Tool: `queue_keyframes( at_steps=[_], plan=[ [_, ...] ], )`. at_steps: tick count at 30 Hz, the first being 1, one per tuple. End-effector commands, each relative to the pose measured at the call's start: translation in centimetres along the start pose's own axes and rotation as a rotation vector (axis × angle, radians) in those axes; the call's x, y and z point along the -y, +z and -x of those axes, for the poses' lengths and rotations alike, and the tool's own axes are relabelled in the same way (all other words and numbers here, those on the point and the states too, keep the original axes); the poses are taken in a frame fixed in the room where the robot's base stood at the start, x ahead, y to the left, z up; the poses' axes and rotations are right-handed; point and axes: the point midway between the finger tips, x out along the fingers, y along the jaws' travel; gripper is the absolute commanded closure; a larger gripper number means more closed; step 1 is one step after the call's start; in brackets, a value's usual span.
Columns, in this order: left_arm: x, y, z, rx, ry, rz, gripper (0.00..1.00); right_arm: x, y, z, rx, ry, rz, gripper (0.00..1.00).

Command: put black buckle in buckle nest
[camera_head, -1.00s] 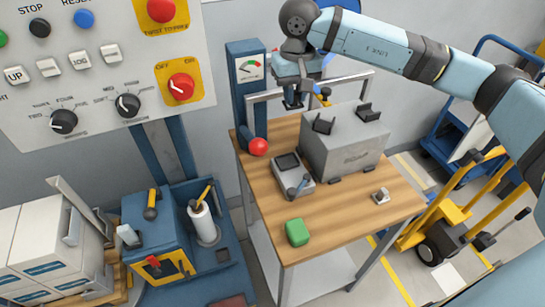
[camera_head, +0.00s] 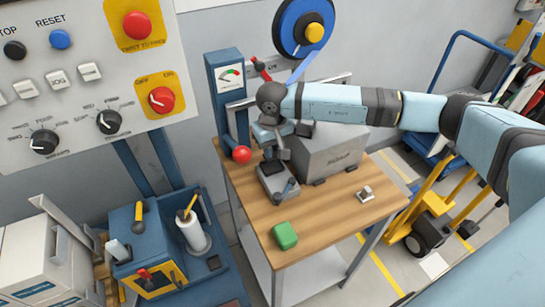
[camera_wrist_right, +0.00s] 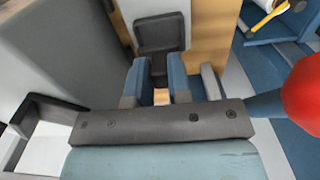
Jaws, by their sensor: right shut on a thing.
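My right gripper (camera_head: 280,155) is low over the small grey fixture (camera_head: 267,188) on the wooden bench. In the wrist view its blue-grey fingers (camera_wrist_right: 159,88) are shut on a small dark piece, which I take to be the black buckle (camera_wrist_right: 158,68). Beyond the fingers, the fixture (camera_wrist_right: 178,8) shows a dark square recess (camera_wrist_right: 160,32), which looks like the buckle nest. The buckle is near the recess; I cannot tell whether it touches it. In the head view the gripper hides most of the recess and buckle. My left gripper is not in view.
A grey scrap box (camera_head: 330,153) stands close right of the gripper. A red ball knob (camera_head: 242,154) on the blue gauge column (camera_head: 226,85) is close at left. A green block (camera_head: 285,235) and a small metal part (camera_head: 365,193) lie on the bench (camera_head: 325,215).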

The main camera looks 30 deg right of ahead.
Motion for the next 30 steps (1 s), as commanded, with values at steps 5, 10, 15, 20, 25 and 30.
queue_keyframes(
  at_steps=[5, 10, 15, 20, 25, 30],
  plan=[
    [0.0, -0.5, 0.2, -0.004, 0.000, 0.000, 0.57, 0.0, 0.1, -2.5, 0.005, 0.001, -0.001, 1.00],
    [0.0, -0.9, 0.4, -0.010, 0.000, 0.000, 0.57, 0.0, 0.1, -4.0, 0.002, 0.000, 0.001, 1.00],
    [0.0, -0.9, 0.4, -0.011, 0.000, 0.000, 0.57, 0.0, 0.1, -4.0, 0.001, 0.000, 0.001, 1.00],
    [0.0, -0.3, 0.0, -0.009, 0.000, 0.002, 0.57, 0.0, 0.1, -4.6, 0.001, 0.000, 0.000, 1.00],
    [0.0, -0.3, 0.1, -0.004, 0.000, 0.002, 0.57, 0.0, 0.1, -4.3, 0.001, 0.000, 0.000, 0.56],
    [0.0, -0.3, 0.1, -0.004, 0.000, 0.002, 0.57, 0.0, 0.1, -4.3, 0.001, 0.000, 0.000, 0.56]
  ],
)
